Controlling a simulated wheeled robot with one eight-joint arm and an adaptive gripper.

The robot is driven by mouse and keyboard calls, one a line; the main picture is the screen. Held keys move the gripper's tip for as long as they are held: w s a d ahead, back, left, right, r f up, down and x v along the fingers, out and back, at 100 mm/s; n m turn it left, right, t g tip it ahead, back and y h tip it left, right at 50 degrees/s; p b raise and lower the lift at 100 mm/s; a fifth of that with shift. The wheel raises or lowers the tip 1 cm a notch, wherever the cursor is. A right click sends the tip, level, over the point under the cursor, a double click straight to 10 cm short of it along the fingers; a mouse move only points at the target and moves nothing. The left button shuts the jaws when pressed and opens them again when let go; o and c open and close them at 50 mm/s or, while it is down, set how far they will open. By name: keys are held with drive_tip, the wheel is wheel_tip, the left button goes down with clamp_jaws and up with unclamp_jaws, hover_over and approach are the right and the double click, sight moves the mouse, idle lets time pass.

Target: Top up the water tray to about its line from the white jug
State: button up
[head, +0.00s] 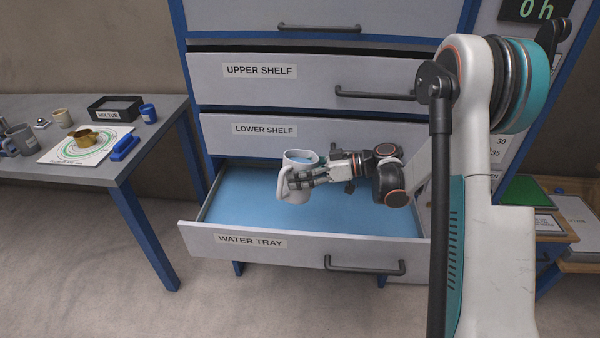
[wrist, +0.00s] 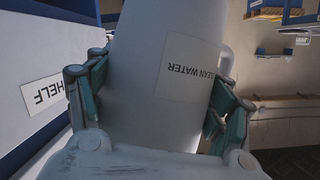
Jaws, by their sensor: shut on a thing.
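The water tray (head: 340,248) is an open drawer at the bottom of the cabinet, with blue water (head: 240,200) spread across it. My gripper (head: 297,179) is shut on the white jug (head: 298,190) and holds it above the tray. The jug looks close to upright, with blue liquid showing at its mouth. In the wrist view the jug (wrist: 150,110) fills the middle between my fingers (wrist: 155,100), its "clean water" label upside down. No stream of water shows. I cannot make out the tray's fill line.
The lower shelf drawer (head: 250,140) and upper shelf drawer (head: 300,85) are above the tray. A grey table (head: 60,175) at left carries a black box (head: 115,108), a brass-coloured ring (head: 84,139) and several cups. Wooden shelving (head: 560,230) stands at right. The floor in front is clear.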

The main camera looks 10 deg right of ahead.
drive_tip(key=shift+s+a+f+m+y+b, duration=0.15)
drive_tip(key=shift+f+m+y+b, duration=0.2)
drive_tip(key=shift+f+m+b, duration=0.15)
drive_tip(key=shift+s+a+f+m+y+b, duration=0.15)
drive_tip(key=shift+f+m+y+b, duration=0.25)
drive_tip(key=shift+f, duration=0.2)
drive_tip(key=shift+f+m+y+b, duration=0.25)
drive_tip(key=shift+f+m+b, duration=0.25)
drive_tip(key=shift+b, duration=0.4)
drive_tip(key=shift+f+m+y, duration=0.5)
drive_tip(key=shift+f+m, duration=0.2)
drive_tip(key=shift+f, duration=0.55)
drive_tip(key=shift+s+d+m, duration=0.15)
drive_tip(key=shift+d+m, duration=0.15)
drive_tip(key=shift+r+m+y, duration=0.1)
drive_tip(key=shift+m+y, duration=0.2)
drive_tip(key=shift+m, duration=0.1)
drive_tip(key=shift+m, duration=0.3)
